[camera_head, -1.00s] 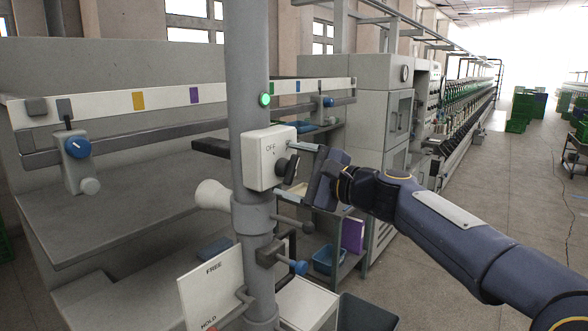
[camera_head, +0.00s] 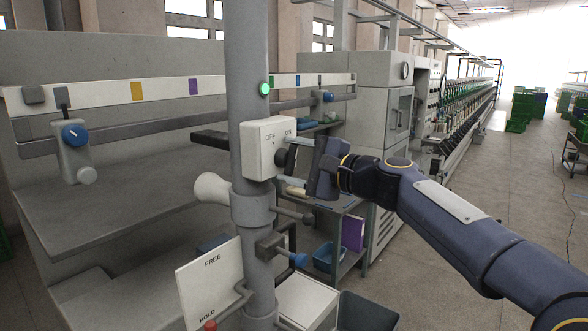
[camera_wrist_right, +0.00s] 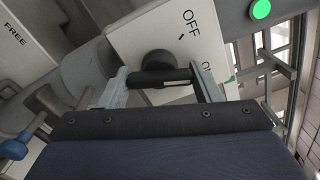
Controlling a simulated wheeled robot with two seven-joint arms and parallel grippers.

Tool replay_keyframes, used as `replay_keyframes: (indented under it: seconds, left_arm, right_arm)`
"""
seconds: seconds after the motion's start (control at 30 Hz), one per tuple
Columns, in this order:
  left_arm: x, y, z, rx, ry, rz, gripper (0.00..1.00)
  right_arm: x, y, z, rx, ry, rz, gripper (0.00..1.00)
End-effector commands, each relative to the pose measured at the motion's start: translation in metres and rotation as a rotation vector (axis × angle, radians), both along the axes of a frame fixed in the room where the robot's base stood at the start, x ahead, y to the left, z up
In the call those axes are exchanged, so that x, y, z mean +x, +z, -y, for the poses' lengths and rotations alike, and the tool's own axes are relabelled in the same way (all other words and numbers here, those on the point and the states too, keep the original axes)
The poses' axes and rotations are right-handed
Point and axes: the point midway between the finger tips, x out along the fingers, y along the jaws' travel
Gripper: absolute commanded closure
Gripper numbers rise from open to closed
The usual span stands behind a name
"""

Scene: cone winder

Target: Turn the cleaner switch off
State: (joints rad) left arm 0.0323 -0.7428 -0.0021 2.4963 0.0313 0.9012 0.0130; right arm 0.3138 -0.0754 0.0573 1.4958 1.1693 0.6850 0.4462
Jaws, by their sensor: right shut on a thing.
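The cleaner switch is a white box (camera_head: 262,150) on the grey post, with OFF and ON printed on its front and a black knob (camera_head: 282,158). In the right wrist view the knob's bar-shaped handle (camera_wrist_right: 165,78) lies between the two fingers of my right gripper (camera_wrist_right: 163,86), which is shut on it. The handle's end points toward the partly hidden ON label; the OFF mark (camera_wrist_right: 184,36) is clear of it. In the head view my right gripper (camera_head: 288,164) reaches the knob from the right. My left gripper is not in view.
A lit green lamp (camera_head: 265,89) is on the post (camera_head: 246,60) above the box. Below are a pale cone (camera_head: 212,188), a blue-tipped lever (camera_head: 298,260) and a FREE/HOLD plate (camera_head: 212,285). A rail with a blue dial (camera_head: 74,135) runs behind.

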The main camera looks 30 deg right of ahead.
Motion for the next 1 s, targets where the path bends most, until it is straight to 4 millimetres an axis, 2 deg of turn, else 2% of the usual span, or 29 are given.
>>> replay_keyframes:
  seconds: [0.03,0.5,1.0]
  left_arm:
    - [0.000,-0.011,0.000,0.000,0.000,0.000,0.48]
    - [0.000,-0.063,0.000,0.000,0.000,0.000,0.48]
    - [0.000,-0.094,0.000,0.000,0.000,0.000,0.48]
  right_arm:
    - [0.000,-0.005,-0.001,-0.035,0.002,0.018,0.65]
    - [0.000,-0.004,-0.001,-0.441,0.002,0.185,0.65]
    - [0.000,-0.002,-0.001,-0.759,0.003,0.313,0.65]
